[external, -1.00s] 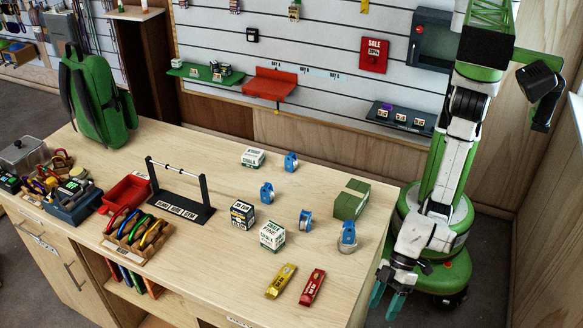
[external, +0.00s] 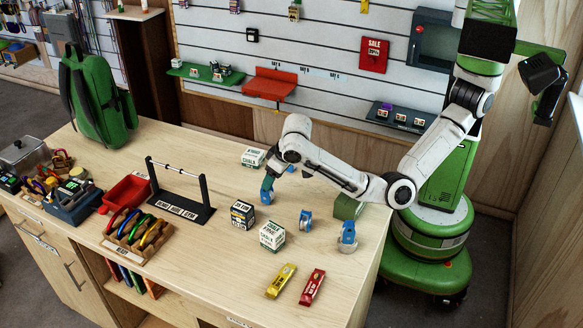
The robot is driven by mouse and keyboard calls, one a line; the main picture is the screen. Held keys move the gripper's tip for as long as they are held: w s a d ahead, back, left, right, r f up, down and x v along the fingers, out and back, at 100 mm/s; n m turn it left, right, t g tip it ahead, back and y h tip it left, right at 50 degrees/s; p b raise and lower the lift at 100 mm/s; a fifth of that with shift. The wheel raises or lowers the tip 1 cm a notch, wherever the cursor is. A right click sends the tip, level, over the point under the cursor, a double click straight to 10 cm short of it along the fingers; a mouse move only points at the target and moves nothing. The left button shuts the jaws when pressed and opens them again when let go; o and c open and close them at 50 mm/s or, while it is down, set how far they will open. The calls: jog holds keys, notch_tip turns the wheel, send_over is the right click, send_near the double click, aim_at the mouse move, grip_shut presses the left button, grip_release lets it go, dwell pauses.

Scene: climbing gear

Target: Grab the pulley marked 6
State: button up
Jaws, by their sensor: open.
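Several blue pulleys stand on the wooden counter. My gripper (external: 268,184) is reached out over the counter and points down at one blue pulley (external: 267,197) left of the middle. Its teal fingers are at the top of that pulley, and I cannot tell if they touch it. The gripper is open. Another pulley (external: 305,220) stands to the right, and a larger one (external: 347,237) stands near the right edge. The pulley at the back is hidden behind my arm. The numbers on the pulleys are too small to read.
A black box (external: 243,214) and a white-green chalk box (external: 272,236) stand in front of the gripper. Another chalk box (external: 252,157) is behind it. A green box (external: 347,207) lies under my forearm. Yellow (external: 281,281) and red (external: 312,287) bars lie in front. A black stand (external: 181,197) is left.

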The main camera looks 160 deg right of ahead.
aim_at(271, 195)
jog(key=x, duration=0.3)
jog(key=shift+d+f, duration=0.15)
jog(key=shift+f, duration=0.15)
jog(key=x, duration=0.2)
jog(key=p+x, duration=0.1)
jog(key=x, duration=0.1)
jog(key=shift+s, duration=0.4)
jog(key=shift+d+f, duration=0.15)
jog(key=shift+f, duration=0.4)
jog(key=shift+c, duration=0.4)
jog(key=c, duration=1)
jog(key=shift+r, duration=0.1)
